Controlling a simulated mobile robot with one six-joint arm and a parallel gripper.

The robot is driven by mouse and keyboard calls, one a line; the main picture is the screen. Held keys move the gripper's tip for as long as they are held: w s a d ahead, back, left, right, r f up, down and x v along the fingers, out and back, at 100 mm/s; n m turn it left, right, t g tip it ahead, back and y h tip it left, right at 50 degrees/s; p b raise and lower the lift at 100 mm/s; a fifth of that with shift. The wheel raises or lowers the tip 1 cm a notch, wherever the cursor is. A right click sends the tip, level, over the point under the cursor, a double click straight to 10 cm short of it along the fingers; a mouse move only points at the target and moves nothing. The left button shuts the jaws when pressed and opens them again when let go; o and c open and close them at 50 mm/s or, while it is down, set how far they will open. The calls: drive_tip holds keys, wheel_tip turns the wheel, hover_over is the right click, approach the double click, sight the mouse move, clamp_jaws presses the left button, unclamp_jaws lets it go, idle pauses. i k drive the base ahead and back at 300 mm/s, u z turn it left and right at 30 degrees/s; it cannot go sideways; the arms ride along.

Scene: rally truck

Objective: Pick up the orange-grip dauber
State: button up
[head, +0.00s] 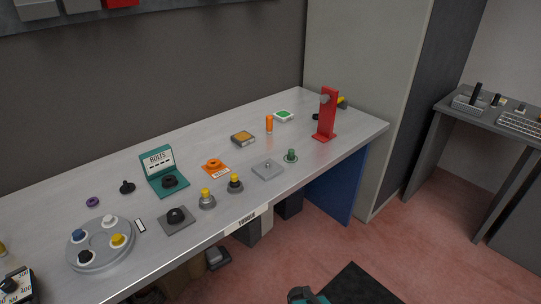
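An upright, slim orange-topped piece (269,122), which looks like the orange-grip dauber, stands on the grey workbench (330,150) toward its back right. Its lower part looks paler, and nothing touches it. It stands between a small box with an orange-brown top (243,138) and a white-and-green pad (284,116). My gripper does not show clearly in the head view. A dark and teal shape is cut off at the bottom edge, and I cannot tell what it is.
A red stand (327,118) rises right of the dauber. A teal BOLTS box (165,175) and round tray (83,263) are left.

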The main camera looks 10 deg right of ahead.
sight(269, 118)
drive_tip(key=u, duration=0.05)
drive_tip(key=i, duration=1.25)
